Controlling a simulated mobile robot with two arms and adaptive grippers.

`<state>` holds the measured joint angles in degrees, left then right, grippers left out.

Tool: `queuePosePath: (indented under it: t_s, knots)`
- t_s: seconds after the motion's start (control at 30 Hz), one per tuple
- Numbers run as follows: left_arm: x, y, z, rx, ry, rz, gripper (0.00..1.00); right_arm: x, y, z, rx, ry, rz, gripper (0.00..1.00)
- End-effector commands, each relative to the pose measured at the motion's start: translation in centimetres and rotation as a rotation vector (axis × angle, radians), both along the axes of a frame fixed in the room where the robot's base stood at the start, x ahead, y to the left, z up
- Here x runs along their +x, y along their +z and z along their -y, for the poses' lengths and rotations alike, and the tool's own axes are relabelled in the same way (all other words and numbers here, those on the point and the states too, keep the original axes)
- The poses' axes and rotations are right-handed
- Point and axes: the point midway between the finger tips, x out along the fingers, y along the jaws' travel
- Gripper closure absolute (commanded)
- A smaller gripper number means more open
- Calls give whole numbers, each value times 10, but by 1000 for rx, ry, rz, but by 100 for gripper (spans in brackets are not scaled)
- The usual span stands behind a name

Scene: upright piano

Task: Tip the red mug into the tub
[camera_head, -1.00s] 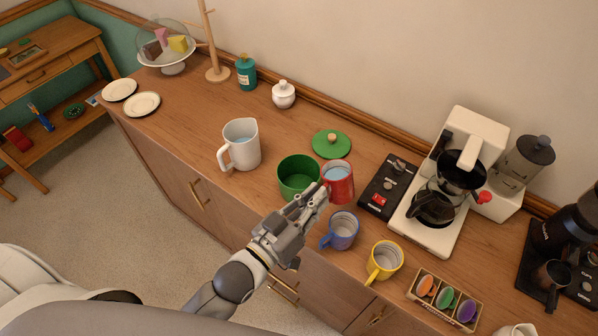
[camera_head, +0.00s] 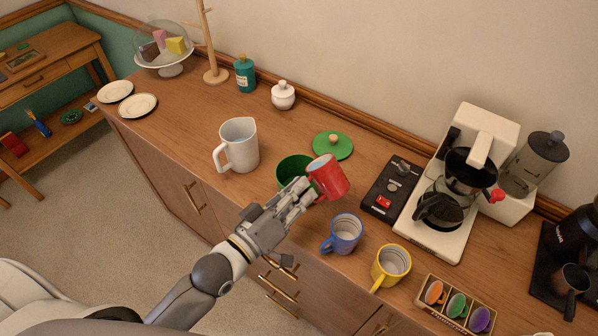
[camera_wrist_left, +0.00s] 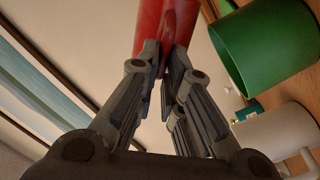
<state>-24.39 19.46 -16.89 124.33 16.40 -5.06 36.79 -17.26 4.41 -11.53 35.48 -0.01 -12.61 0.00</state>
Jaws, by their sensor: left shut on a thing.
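The red mug (camera_head: 329,177) is tilted to the left in the head view, with its mouth toward the green tub (camera_head: 290,170). My left gripper (camera_head: 303,190) is shut on the mug, and the mug is raised beside and partly over the tub's right edge. The mug's red side also shows between the fingers in the left wrist view (camera_wrist_left: 166,25). The tub stands on the counter, partly hidden by the gripper and mug; in the wrist view it is at the upper right (camera_wrist_left: 268,45). I cannot see whether anything pours. My right gripper is not in view.
A white pitcher (camera_head: 238,145) stands left of the tub, and a green lid (camera_head: 333,146) lies behind it. A blue mug (camera_head: 343,234), a yellow mug (camera_head: 391,266), a black switch box (camera_head: 391,190) and a coffee maker (camera_head: 445,205) stand to the right.

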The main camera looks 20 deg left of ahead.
Motion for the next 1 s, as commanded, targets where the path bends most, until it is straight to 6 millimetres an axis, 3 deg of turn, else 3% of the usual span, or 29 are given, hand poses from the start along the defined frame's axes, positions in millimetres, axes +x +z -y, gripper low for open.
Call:
queuePosePath:
  t_s: [1.0]
  knots:
    - [2,-2,-3,-120,-4,-44,100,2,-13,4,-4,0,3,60]
